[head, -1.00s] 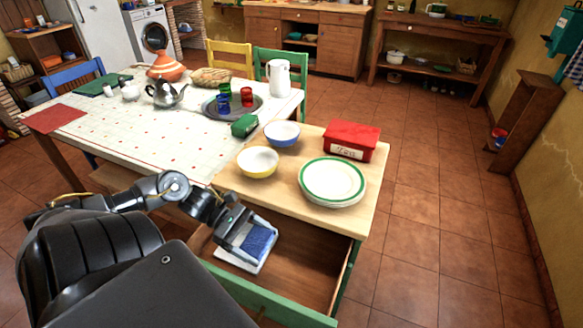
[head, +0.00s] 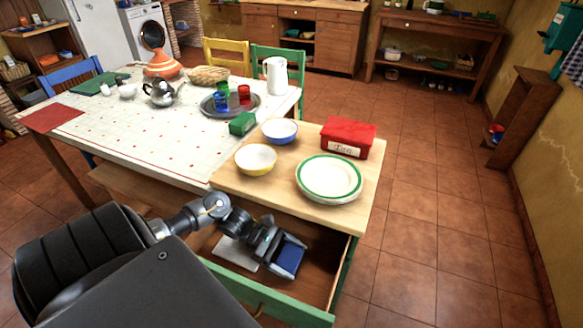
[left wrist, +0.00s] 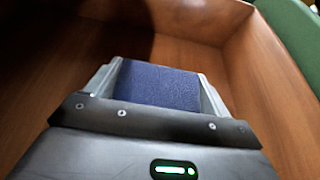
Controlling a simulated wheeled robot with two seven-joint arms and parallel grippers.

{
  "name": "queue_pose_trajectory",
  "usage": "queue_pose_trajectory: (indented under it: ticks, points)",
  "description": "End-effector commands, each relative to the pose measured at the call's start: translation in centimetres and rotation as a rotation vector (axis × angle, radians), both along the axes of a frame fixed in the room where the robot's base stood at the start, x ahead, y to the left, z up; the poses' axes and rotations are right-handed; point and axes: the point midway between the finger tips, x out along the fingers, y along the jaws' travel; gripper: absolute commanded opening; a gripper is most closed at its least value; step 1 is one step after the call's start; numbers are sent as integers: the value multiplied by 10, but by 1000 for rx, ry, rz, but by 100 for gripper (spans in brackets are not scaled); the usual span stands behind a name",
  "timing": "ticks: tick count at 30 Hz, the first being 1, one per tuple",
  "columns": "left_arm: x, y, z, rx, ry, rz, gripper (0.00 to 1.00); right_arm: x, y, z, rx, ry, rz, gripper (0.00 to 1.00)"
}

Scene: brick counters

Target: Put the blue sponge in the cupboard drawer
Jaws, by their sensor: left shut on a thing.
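The blue sponge (head: 289,258) is held between the fingers of my left gripper (head: 287,259), over the open cupboard drawer. In the left wrist view the sponge (left wrist: 157,84) fills the space between the two grey fingers of my left gripper (left wrist: 158,88). The drawer's brown wooden inside (left wrist: 50,70) surrounds them there; I cannot tell whether the sponge touches the bottom. The drawer has a green front (head: 262,298) and is pulled out under the wooden top (head: 235,183). A pale flat item (head: 236,252) lies in the drawer, left of the gripper. My right gripper is not in view.
On the cupboard top stand white plates with a green rim (head: 330,178), a yellow bowl (head: 256,159), a blue bowl (head: 280,131) and a red box (head: 347,137). A long table (head: 130,135) with dishes adjoins it. The tiled floor to the right is clear.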

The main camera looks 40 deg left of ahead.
Motion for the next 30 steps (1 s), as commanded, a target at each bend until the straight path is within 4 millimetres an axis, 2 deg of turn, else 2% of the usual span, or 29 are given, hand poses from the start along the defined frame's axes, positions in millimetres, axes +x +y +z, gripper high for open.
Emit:
queue_pose_trajectory:
  ticks: [2, 11, 12, 16, 24, 30]
  points:
    - [0, -1, -10, -1, 1, -1, 60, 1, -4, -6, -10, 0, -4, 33]
    - [0, 0, -12, -1, -1, -1, 60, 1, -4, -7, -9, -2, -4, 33]
    - [0, 0, -12, 0, -1, -1, 82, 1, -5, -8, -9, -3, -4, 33]
    - [0, 0, -12, 0, 0, -1, 99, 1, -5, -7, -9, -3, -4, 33]
    - [0, 0, -10, -1, 0, -1, 100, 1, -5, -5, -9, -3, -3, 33]
    - [-9, 23, -5, 4, 0, -3, 100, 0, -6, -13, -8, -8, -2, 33]
